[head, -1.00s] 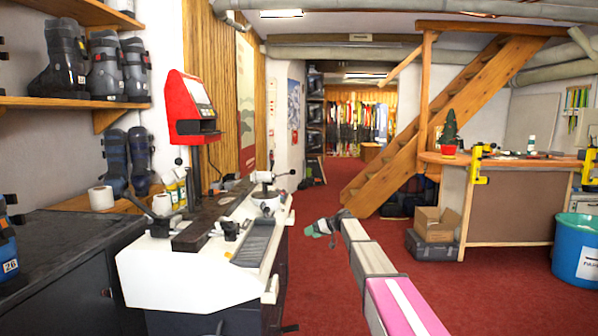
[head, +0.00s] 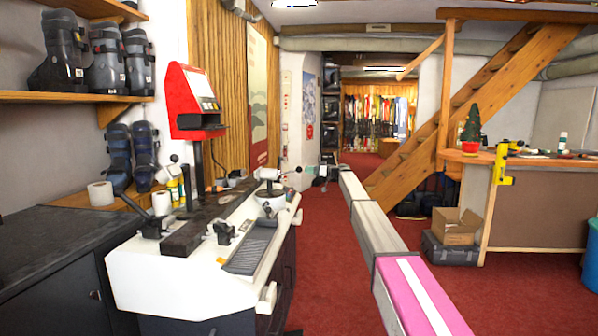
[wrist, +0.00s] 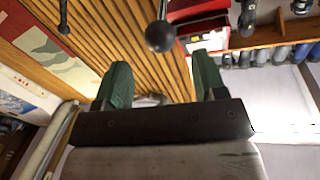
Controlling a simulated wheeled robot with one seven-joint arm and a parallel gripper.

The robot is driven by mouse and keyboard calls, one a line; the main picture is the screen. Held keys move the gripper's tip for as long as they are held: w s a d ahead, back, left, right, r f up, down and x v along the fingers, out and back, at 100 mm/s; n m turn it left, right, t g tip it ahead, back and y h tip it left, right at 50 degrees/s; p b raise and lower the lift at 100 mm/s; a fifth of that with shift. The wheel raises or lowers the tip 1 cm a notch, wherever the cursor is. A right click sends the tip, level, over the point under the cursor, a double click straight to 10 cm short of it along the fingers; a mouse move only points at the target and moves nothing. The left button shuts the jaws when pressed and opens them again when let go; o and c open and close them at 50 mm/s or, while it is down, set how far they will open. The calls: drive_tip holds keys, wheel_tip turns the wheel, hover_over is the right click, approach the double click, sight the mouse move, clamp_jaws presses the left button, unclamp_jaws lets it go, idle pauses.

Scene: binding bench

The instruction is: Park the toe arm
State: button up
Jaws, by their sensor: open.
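The white binding bench (head: 165,272) stands at the left of the head view. At its far end is a clamp-like fitting with a pale cylinder (head: 268,174); I cannot tell for sure which lever is the toe arm. My gripper (head: 310,171) is just right of that far end, small and partly blurred into the fitting. In the wrist view my gripper (wrist: 162,84) shows two green fingers apart, with nothing between them. A black ball knob (wrist: 159,36) on a rod shows beyond the fingertips, roughly between them. Contact is not visible.
A red machine (head: 190,95) on a post stands behind the bench; it also shows in the wrist view (wrist: 203,30). A second dark knob (wrist: 64,28) is at the wrist view's left. A counter (head: 530,200) and cardboard box (head: 455,228) stand right.

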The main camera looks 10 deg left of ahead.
sight(299, 169)
drive_tip(key=x, duration=0.6)
drive_tip(key=shift+w+a, duration=0.1)
drive_tip(key=shift+a, duration=0.25)
clamp_jaws()
